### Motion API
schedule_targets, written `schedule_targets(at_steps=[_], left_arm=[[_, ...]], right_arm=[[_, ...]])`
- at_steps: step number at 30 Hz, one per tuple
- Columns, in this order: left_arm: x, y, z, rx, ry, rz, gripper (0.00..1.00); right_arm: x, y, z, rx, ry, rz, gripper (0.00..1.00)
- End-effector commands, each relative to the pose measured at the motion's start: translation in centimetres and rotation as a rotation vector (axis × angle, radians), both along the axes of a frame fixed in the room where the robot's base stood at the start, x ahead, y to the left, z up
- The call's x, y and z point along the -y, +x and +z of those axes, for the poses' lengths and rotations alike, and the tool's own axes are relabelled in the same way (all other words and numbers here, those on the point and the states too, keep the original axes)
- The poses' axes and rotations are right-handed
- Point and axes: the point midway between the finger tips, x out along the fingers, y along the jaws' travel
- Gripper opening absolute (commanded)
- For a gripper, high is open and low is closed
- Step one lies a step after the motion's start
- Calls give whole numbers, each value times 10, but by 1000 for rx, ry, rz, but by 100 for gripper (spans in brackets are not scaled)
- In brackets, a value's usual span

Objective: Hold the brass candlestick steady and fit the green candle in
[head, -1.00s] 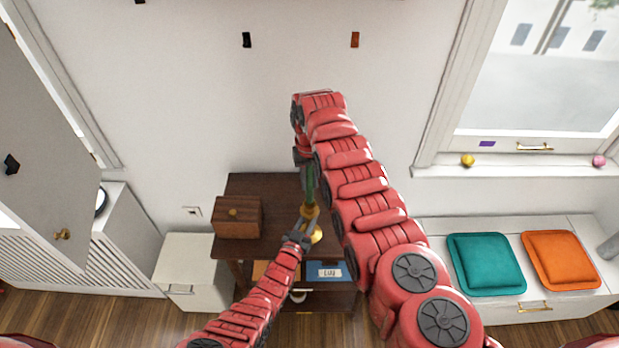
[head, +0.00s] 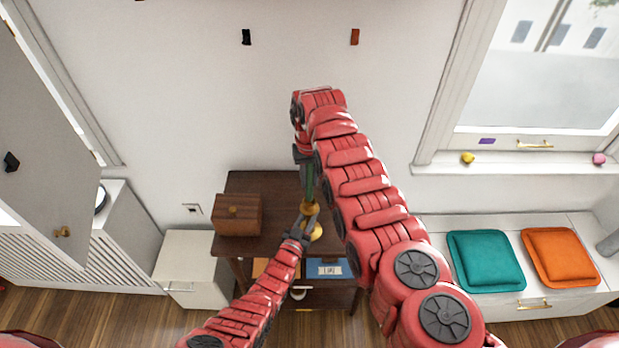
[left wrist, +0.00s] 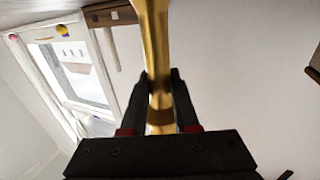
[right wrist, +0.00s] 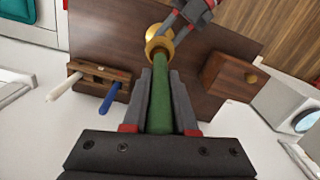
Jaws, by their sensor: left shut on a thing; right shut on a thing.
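The brass candlestick (head: 314,232) stands upright on the dark wooden table, just right of the table's middle in the head view. My left gripper (head: 306,220) is shut on its stem, and the left wrist view shows the brass stem (left wrist: 155,50) between the fingers. My right gripper (right wrist: 160,85) is shut on the green candle (right wrist: 160,105), above the candlestick. The candle (head: 310,186) points down, with its lower end at the candlestick's cup (right wrist: 157,45). I cannot tell whether that end is inside the cup or only over it. My right arm hides part of this area.
A wooden box (head: 237,214) with a brass knob stands on the table (head: 262,187) at left. A wooden rack (right wrist: 88,68) with a white and a blue candle shows in the right wrist view. A white cabinet (head: 188,270) stands left; a cushioned bench (head: 525,306) stands right.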

Motion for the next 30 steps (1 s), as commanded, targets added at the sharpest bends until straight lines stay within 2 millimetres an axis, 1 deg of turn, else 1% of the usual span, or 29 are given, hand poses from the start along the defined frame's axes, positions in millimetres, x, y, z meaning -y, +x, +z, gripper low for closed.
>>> schedule_targets(at_steps=[12,30], left_arm=[[0,0,1,2,-1,0,0],[0,0,1,2,-1,0,0]], right_arm=[[0,0,-5,1,0,0,0],[0,0,-5,0,0,0,0]])
